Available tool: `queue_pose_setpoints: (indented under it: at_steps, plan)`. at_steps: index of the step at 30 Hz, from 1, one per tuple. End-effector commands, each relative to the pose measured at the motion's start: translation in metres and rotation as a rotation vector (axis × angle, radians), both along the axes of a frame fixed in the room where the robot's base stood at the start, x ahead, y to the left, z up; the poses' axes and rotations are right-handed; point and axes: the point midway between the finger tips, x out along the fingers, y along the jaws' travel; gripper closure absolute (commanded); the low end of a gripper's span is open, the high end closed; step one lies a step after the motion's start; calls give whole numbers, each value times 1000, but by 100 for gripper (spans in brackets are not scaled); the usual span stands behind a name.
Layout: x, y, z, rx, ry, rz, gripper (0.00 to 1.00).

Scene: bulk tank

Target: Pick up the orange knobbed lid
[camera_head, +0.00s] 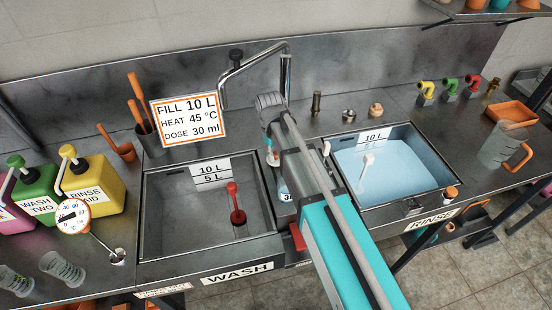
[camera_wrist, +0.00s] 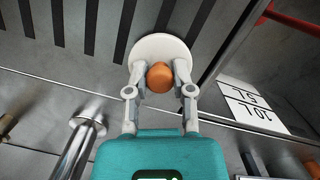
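The orange knobbed lid is a pale round disc (camera_wrist: 150,45) with a round orange knob (camera_wrist: 160,77) in the wrist view. My gripper (camera_wrist: 160,75) has one finger on each side of the knob, and both fingertips appear to touch it. The disc lies beyond the fingertips, over a dark-slotted metal surface; I cannot tell whether it rests there or hangs just above. In the head view my gripper (camera_head: 271,148) reaches down between the two basins. The lid is mostly hidden there behind my arm.
The rinse basin (camera_head: 385,170) holds bluish water. A fill sign (camera_head: 188,119) and a tall tap (camera_head: 285,75) stand behind. Jugs (camera_head: 95,190) crowd the left; a clear pitcher (camera_head: 495,148) stands right.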

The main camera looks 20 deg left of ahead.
Motion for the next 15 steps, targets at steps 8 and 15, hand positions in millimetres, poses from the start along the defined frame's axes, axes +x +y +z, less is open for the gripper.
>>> queue_pose_setpoints:
  at_steps: [8,15]
  plan:
    - [0,-1,0,0,1,-1,100]
    - [0,-1,1,0,0,-1,100]
